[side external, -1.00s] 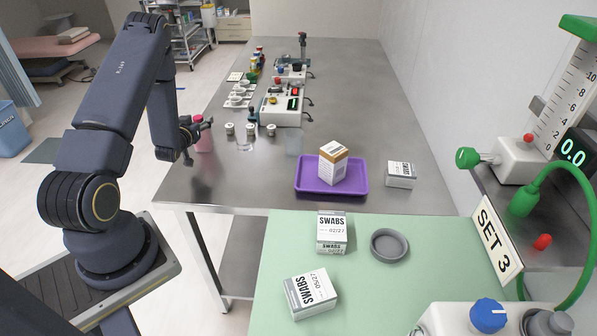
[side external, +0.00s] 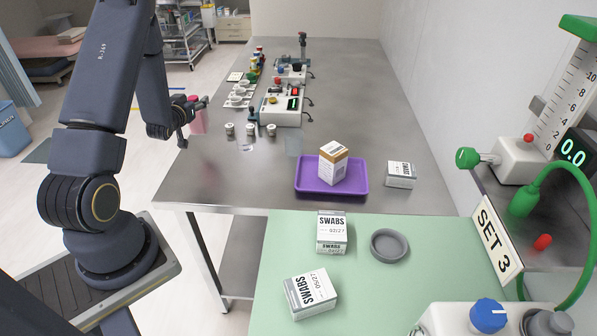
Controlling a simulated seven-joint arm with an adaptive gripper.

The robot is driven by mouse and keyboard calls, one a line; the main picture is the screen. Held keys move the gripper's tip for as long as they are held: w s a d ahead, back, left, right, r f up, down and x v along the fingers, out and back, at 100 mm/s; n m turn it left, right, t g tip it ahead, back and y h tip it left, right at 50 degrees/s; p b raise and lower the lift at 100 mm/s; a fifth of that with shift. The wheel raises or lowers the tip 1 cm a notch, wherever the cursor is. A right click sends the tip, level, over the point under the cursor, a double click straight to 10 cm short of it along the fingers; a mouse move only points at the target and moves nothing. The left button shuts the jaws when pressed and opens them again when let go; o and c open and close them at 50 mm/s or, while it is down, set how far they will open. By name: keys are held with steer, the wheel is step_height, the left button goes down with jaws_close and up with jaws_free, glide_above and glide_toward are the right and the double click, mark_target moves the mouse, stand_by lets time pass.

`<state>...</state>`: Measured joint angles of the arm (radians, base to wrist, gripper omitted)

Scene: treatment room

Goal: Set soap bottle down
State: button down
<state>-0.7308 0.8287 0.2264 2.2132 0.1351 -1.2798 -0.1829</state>
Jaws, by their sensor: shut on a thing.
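The soap bottle (side external: 199,123) is pink and shows at the table's left edge, partly hidden by my gripper. My gripper (side external: 193,121) is shut on the bottle, with one finger above it and one below it in the picture. The bottle looks roughly upright. A faint pinkish reflection lies on the metal table (side external: 230,185) below it, and I cannot tell exactly how far its base is above the surface.
Small jars (side external: 250,129) and a clear cup (side external: 293,145) stand to the right of the bottle. A control box (side external: 281,112) is behind them. A purple tray (side external: 308,188) with a carton (side external: 333,163) sits farther right. The table's front left is bare.

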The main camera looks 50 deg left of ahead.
steer(key=shift+r, duration=0.9)
steer(key=shift+w+d+r, duration=0.1)
steer(key=shift+w+r, duration=0.05)
steer(key=shift+r, duration=0.05)
steer(key=w+d+r+m+t+h, duration=0.2)
steer(key=w+d+m+h, duration=0.35)
steer(key=w+d, duration=0.7)
steer(key=w+d+r+m+t+h, duration=0.3)
steer(key=w+d+h, duration=0.45)
steer(key=d, duration=0.85)
steer(key=w+a+f+m+y, duration=0.1)
steer(key=w+f, duration=1.2)
steer(key=w, duration=0.2)
steer(key=shift+a+f, duration=0.3)
